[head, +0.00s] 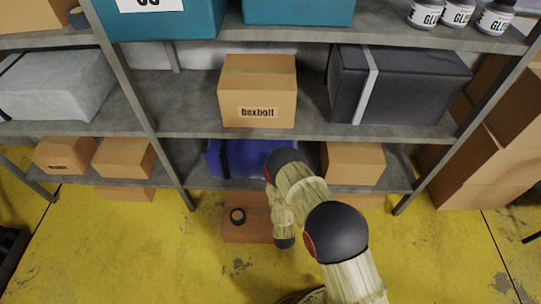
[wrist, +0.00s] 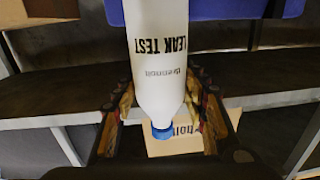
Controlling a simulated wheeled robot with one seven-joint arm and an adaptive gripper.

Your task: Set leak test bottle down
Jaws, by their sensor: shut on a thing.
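The leak test bottle (wrist: 158,60) is white with a blue cap (wrist: 162,131) and dark lettering. In the wrist view it sits between the fingers of my gripper (wrist: 160,108), which is shut on it near the shoulder. The cap points to the bottom of that picture, and the bottle's other end runs out of the top edge. In the head view my arm reaches down in front of the lower shelf. The bottle and fingers cannot be made out there. What the bottle's far end touches is out of view.
A metal rack (head: 190,120) holds a cardboard box (head: 258,92), a dark grey bundle (head: 395,85) and a blue bundle (head: 235,158). In the wrist view, a lettered carton (wrist: 190,143) lies beyond the cap.

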